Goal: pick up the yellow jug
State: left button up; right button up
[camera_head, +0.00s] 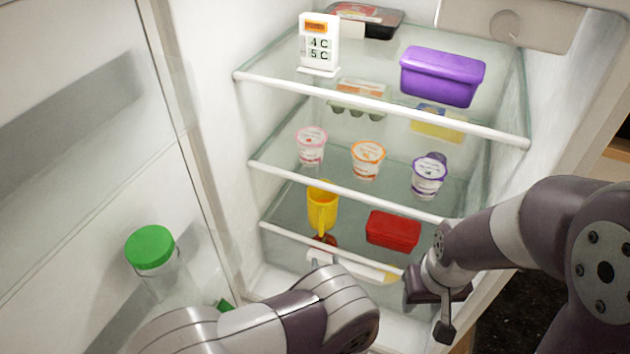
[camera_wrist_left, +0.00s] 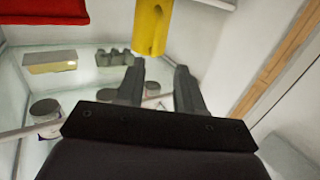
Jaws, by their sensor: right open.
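The yellow jug (camera_head: 322,207) stands on the lower glass shelf of the open fridge, its handle facing the front. In the left wrist view the jug (camera_wrist_left: 152,25) shows just beyond my left gripper (camera_wrist_left: 160,68). That gripper is open, its two fingers apart with nothing visible between them; I cannot tell the exact distance to the jug. My right gripper (camera_head: 437,305) is open at the fridge's right front, apart from the jug.
A red box (camera_head: 393,230) sits right of the jug. Yoghurt cups (camera_head: 368,160) stand on the shelf above. A purple box (camera_head: 442,76) and a white temperature display (camera_head: 319,45) are on the top shelf. A green-lidded jar (camera_head: 152,248) is at the door on the left.

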aim_at(322, 227)
pick_arm(q)
jog(key=w+b, duration=0.1)
jog(key=w, duration=0.2)
jog(key=w+b, duration=0.1)
jog(key=w, duration=0.3)
jog(key=w+a+b, duration=0.1)
jog(key=w, duration=0.3)
jog(key=shift+w+a+r, duration=0.1)
jog(key=shift+w+r, duration=0.1)
jog(key=shift+w, duration=0.2)
jog(key=shift+s+r, duration=0.1)
grip_shut()
pick_arm(e)
jog(key=shift+s+d+f, duration=0.1)
jog(key=shift+s+f, duration=0.1)
jog(key=shift+f, duration=1.05)
